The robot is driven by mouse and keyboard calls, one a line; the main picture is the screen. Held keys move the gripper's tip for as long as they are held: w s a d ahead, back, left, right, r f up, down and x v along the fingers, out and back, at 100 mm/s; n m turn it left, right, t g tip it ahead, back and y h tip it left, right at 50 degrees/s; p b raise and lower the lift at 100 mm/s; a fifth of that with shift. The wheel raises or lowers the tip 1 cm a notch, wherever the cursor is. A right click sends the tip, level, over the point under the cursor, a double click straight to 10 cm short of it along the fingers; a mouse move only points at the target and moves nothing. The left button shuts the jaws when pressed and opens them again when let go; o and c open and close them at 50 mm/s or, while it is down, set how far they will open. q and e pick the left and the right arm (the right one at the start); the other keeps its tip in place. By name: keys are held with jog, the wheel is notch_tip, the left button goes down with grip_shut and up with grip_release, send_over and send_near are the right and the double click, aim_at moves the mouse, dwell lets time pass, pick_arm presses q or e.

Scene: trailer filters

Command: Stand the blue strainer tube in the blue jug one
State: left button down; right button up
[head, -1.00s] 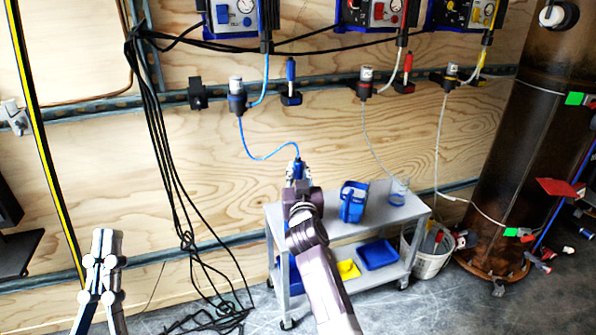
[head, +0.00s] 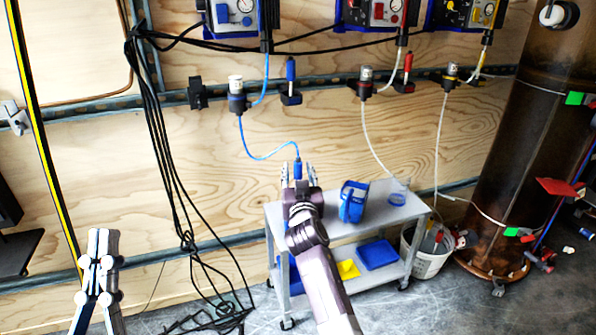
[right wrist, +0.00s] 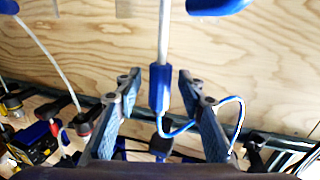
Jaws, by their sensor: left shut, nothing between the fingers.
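The blue strainer tube's blue collar (head: 298,169) is near the left end of the cart, with a blue hose running up from it. In the right wrist view the collar (right wrist: 160,88) and its pale rod sit between the fingers, with a gap on both sides. My right gripper (head: 298,172) is open around it, not gripping. The tube's lower end is hidden behind my right arm, so I cannot tell what it stands in. A blue jug (head: 353,203) stands on the cart top, right of my arm. My left gripper (head: 100,245) is shut and empty at lower left, far from the cart.
The grey cart (head: 385,222) also carries a clear container with a blue rim (head: 397,198). Its lower shelf holds a blue tray (head: 378,254) and a yellow item (head: 348,269). A white bucket (head: 428,258) and a rusty cylinder (head: 515,160) stand right. Black cables (head: 172,140) hang left.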

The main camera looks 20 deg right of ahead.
notch_tip(320, 180, up, 10)
jog(key=shift+r, duration=0.1)
dwell(0.6)
